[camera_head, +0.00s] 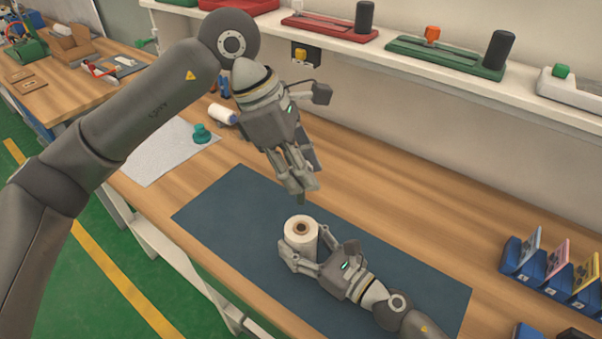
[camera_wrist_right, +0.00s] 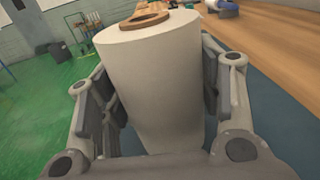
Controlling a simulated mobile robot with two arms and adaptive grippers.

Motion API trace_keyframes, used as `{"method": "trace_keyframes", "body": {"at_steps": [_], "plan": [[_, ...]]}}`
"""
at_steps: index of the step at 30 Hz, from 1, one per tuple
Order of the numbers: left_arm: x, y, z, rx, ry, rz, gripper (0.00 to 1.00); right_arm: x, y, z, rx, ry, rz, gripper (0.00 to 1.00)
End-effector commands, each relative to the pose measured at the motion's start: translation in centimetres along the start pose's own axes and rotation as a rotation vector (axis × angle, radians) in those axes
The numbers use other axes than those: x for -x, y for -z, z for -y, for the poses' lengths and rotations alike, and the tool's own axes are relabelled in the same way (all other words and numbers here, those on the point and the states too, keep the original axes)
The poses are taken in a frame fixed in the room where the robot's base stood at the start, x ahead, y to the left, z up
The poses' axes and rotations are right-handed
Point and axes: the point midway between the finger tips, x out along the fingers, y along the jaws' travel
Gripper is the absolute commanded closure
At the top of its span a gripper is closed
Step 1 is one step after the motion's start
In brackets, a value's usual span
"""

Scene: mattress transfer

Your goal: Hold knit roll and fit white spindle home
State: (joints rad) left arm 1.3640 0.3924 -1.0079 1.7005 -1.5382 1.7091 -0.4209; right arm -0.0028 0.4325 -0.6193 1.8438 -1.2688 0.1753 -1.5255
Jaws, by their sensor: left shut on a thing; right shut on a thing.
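The knit roll (camera_head: 301,233) is an off-white cylinder with a brown core, standing upright on the dark blue mat. It fills the middle of the right wrist view (camera_wrist_right: 155,75), with its brown ring on top. My right gripper (camera_head: 300,262) is shut around the roll's sides, low in the head view. My left gripper (camera_head: 302,186) is above the roll, pointing down, its fingers shut. A small dark green piece (camera_head: 300,198) shows just below its fingertips, apart from the roll's top. The fingers hide the rest of it, and I cannot tell whether it is the spindle.
The blue mat (camera_head: 230,205) has bare room left of the roll. A white cylinder with a blue end (camera_head: 222,115) and a teal knob (camera_head: 201,134) are behind at the left. A blue card rack (camera_head: 545,275) stands at the right. A white shelf (camera_head: 430,75) runs along the back.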

Motion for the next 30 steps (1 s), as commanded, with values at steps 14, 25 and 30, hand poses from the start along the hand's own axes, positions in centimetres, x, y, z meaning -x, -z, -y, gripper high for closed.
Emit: {"method": "trace_keyframes", "body": {"at_steps": [14, 25, 30], "plan": [[-0.5, 0.2, 0.0, -0.017, 0.005, 0.003, 0.98, 0.0, 0.0, 0.0, 0.0, 0.0, 0.0, 0.62], [-2.6, 1.1, 0.0, -0.015, 0.006, 0.002, 0.98, 0.0, 0.0, 0.0, 0.0, 0.0, 0.0, 0.62], [-4.2, 1.7, 0.0, -0.015, 0.006, 0.003, 0.98, 0.0, 0.0, 0.0, -0.001, 0.0, 0.0, 0.62]]}}
